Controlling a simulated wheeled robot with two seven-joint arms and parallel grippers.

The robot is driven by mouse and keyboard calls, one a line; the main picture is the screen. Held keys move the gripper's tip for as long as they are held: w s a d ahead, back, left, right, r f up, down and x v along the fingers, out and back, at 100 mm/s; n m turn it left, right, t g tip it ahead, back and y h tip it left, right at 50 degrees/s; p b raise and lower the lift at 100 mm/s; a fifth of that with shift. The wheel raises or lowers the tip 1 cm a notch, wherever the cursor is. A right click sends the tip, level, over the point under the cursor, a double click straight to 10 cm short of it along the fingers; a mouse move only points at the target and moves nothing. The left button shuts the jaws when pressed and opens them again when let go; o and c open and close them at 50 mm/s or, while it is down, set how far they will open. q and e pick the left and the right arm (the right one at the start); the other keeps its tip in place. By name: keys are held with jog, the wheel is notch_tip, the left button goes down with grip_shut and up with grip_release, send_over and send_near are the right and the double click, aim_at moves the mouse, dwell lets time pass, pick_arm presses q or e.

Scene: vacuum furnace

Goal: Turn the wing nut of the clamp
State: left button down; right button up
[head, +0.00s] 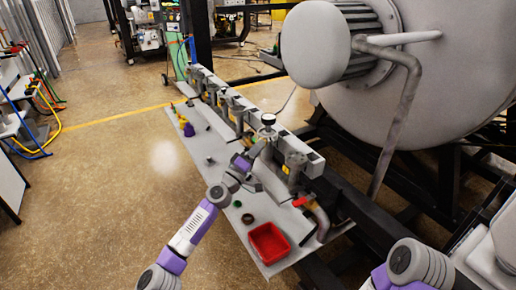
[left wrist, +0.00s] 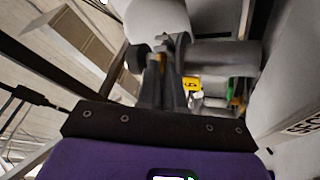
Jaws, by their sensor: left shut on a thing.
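My left gripper (head: 266,138) reaches in from the lower left to the row of valves and pipe fittings along the grey rail. In the left wrist view the dark fingers of my left gripper (left wrist: 163,62) are closed together in front of pipework. They are shut on a small metal piece at their tips, which appears to be the wing nut (left wrist: 166,42) of the clamp. The clamp's band is hard to make out, and the fingers hide part of it. My right arm shows only at the lower right of the head view; its gripper is out of view.
A red tray (head: 249,254) sits on the pale bench board (head: 225,198), with small rings beside it. A round black-topped gauge (head: 268,119) stands by the left gripper. A large grey vessel (head: 440,60) fills the right.

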pick_arm(q)
jog(key=shift+m+h, duration=0.3)
jog(key=shift+m, duration=0.1)
jog(key=c, duration=1.3)
grip_release()
jog(key=shift+o, duration=0.2)
jog(key=p+v, duration=0.1)
jog(key=v, duration=0.6)
jog(key=shift+s, duration=0.25)
jog(key=shift+a+f, duration=0.1)
